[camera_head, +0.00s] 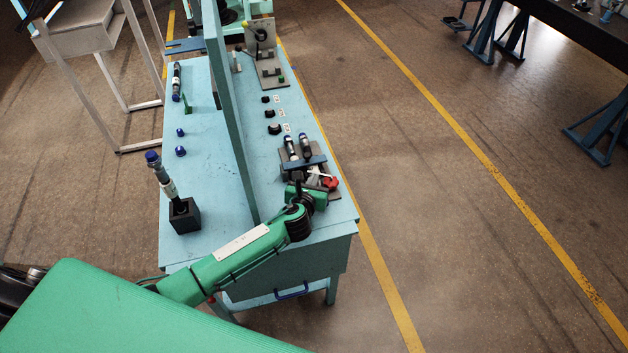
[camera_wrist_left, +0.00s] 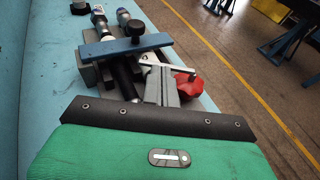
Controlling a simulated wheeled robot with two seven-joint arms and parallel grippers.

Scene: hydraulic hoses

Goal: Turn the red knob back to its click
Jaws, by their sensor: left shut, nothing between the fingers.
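The red knob (camera_head: 330,183) is at the near right of the hose fixture on the blue-green bench. In the left wrist view the red knob (camera_wrist_left: 189,87) is a lobed handle, just right of my fingers. My left gripper (camera_head: 313,181) is over the near end of the fixture. In the left wrist view my left gripper (camera_wrist_left: 160,80) has its grey fingers shut together and empty, beside the knob. I cannot tell whether they touch it. A silver lever (camera_wrist_left: 168,65) lies just beyond the fingertips. My right gripper is not in view.
A blue clamp bar (camera_wrist_left: 124,47) crosses the fixture over the hose ends. A tall panel (camera_head: 228,110) divides the bench to the left. A hose stands in a black block (camera_head: 184,216) beyond it. Open floor lies right of the bench.

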